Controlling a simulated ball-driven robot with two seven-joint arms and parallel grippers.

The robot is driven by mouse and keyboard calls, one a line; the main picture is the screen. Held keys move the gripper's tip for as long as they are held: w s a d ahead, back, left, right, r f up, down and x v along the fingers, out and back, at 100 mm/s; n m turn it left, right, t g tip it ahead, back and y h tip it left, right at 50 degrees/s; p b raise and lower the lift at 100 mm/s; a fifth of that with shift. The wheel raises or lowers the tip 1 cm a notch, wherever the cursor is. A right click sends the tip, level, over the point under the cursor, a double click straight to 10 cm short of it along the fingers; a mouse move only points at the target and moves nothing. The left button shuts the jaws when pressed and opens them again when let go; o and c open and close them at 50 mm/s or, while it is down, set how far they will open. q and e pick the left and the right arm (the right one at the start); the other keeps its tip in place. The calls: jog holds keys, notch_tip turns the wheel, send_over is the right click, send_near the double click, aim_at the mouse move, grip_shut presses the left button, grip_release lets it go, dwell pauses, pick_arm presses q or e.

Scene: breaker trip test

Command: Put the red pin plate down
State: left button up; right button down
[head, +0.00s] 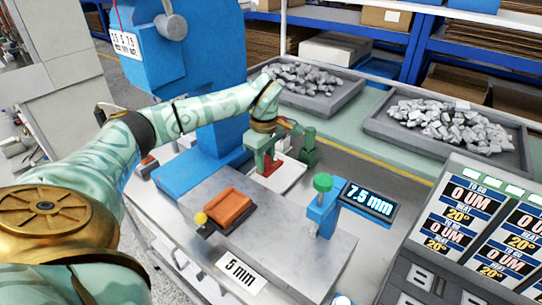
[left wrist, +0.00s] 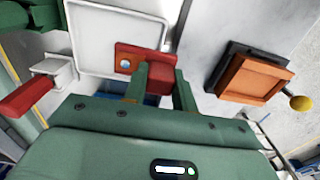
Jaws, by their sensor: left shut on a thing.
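My left gripper (head: 268,163) is at the end of the arm that comes in from the left, pointing down over a white tray (head: 291,178) beside the blue machine. It is shut on the red pin plate (head: 270,168). In the left wrist view the plate (left wrist: 128,58) shows between and beyond the two fingers (left wrist: 162,88), with a round bluish spot on its left part. The plate overlaps the edge of the white tray (left wrist: 92,40) in that view. I cannot tell whether it touches the tray. The fingers hide part of the plate. My right gripper is not in view.
An orange block in a dark holder (head: 230,207) with a yellow knob (head: 200,218) sits nearer on the grey plate. Bins of metal pieces (head: 445,127) stand behind.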

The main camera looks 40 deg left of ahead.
aim_at(266, 163)
pick_arm(q)
jog(key=f, duration=0.1)
jog(key=w+a+f, duration=0.1)
jog(key=w+f+b, duration=0.1)
jog(key=shift+a+f, duration=0.15)
jog(key=shift+a, duration=0.15)
jog(key=f, duration=0.1)
jog(key=f+b, duration=0.1)
jog(key=f, duration=0.1)
jog(key=shift+w+a+f, duration=0.15)
jog(key=shift+w+f, duration=0.1)
jog(key=shift+f, duration=0.15)
jog(key=shift+r, duration=0.1)
jog(key=o, duration=1.1)
jog(key=shift+c, duration=0.2)
notch_tip(266, 163, up, 12)
jog(key=p, duration=0.3)
jog(key=shift+p, duration=0.3)
